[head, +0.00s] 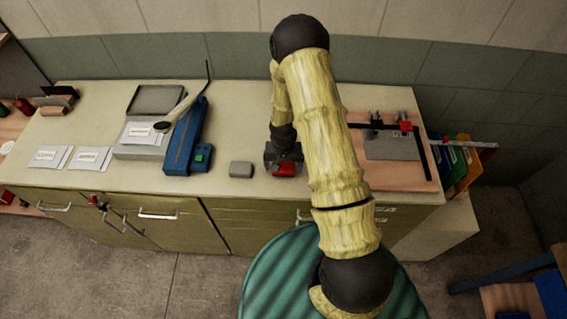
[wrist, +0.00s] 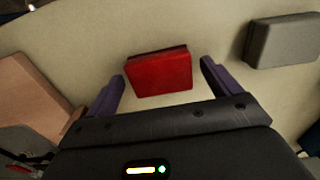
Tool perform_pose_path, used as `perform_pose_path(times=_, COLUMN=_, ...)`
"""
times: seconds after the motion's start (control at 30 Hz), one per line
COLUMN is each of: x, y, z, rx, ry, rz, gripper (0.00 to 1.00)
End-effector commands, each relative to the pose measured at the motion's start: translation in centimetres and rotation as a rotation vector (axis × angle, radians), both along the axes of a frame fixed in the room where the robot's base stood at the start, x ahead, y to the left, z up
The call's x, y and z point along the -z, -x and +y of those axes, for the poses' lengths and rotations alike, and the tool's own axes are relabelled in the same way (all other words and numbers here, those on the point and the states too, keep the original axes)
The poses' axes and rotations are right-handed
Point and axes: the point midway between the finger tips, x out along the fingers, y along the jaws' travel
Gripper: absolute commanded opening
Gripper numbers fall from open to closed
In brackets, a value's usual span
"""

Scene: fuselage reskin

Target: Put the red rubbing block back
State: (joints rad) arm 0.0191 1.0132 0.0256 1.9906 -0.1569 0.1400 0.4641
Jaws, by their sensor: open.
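The red rubbing block (wrist: 159,73) lies on the pale countertop (wrist: 75,35), in front of and between the spread fingers of my gripper (wrist: 164,82) in the wrist view. The jaws are open, with a gap on each side of the block. In the head view the red block (head: 285,169) shows near the front edge of the counter, just under my gripper (head: 284,160). My arm hides part of the counter behind it. I cannot tell how far the fingers reach down beside the block.
A grey block (head: 241,169) sits left of the red one. Further left are a blue tool (head: 187,140) and white packets (head: 92,158). On the right a wooden board (head: 400,175) carries a grey plate (head: 390,147) and a small red piece (head: 405,126).

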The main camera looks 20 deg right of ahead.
Motion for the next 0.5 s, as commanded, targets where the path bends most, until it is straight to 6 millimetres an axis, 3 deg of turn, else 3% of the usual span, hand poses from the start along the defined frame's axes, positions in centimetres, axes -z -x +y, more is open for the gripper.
perform_pose_path(times=0.27, x=-1.3, y=-0.1, z=0.0, rx=0.001, ry=0.000, rz=-0.003, gripper=0.89)
perform_pose_path(times=0.5, x=-4.2, y=-0.1, z=0.0, rx=0.002, ry=0.000, rz=-0.003, gripper=0.89)
